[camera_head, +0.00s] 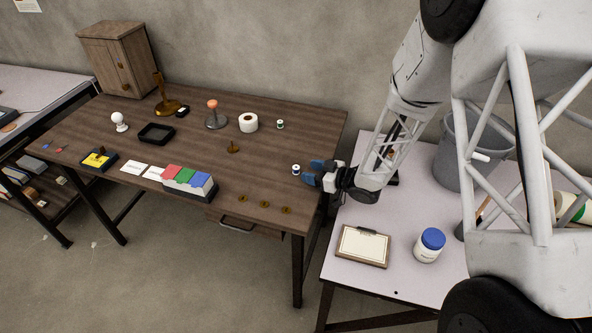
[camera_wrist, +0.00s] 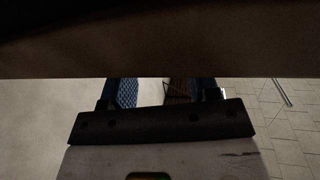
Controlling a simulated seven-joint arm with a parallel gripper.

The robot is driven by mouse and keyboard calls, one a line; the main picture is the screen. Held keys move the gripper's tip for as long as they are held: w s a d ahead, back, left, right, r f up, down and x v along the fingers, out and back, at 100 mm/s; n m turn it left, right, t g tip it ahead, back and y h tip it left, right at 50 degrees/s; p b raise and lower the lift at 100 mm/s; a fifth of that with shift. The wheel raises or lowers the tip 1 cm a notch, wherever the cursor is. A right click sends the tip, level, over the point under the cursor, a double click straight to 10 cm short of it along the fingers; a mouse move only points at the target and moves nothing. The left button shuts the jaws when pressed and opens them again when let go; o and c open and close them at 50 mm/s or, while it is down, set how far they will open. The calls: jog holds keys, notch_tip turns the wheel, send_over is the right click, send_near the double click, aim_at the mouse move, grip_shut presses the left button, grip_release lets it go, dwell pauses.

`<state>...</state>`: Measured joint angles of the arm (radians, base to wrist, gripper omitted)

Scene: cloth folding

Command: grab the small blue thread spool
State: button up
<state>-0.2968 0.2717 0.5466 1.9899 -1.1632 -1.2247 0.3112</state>
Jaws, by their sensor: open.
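A small spool with white ends and a blue middle (camera_head: 296,169) stands upright near the right edge of the brown wooden table (camera_head: 262,165). My gripper (camera_head: 309,174), with blue fingers, is open just to the right of the spool and points left toward it. Whether the fingertips overlap the spool's sides cannot be told. In the wrist view my gripper (camera_wrist: 165,92) shows two blue textured fingers apart, with a dark brown surface across the top. I cannot make out the spool there.
Brass discs (camera_head: 264,204) lie along the front edge. A file box with coloured tabs (camera_head: 188,182) is to the left. A clipboard (camera_head: 363,246) and blue-lidded jar (camera_head: 430,246) sit on the pale table.

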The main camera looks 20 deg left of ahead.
aim_at(298, 168)
jog(key=shift+a, duration=0.1)
jog(key=shift+x, duration=2.5)
jog(key=c, duration=1)
